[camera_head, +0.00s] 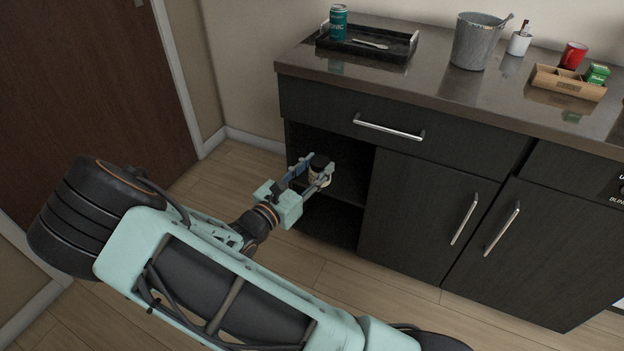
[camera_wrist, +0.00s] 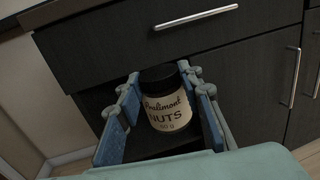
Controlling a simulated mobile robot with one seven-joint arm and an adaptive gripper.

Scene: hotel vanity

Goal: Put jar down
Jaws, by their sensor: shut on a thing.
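The jar (camera_wrist: 167,112) has a dark lid and a cream label reading "Pralimont NUTS 60 g". In the wrist view it stands upright between the two blue-padded fingers of my gripper (camera_wrist: 168,125). In the head view the jar (camera_head: 319,178) is small and partly covered by the fingers. My gripper (camera_head: 309,177) is shut on it at the mouth of the open cabinet compartment (camera_head: 352,175), just above or at the middle shelf (camera_head: 350,189). I cannot tell whether the jar's base touches the shelf.
A drawer with a handle (camera_head: 389,130) is above the compartment, and shut doors (camera_head: 437,215) are to its right. On the counter (camera_head: 440,85) are a black tray (camera_head: 372,55) with a can (camera_head: 338,22), an ice bucket (camera_head: 477,42), a red mug (camera_head: 574,56) and a wooden box (camera_head: 566,84).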

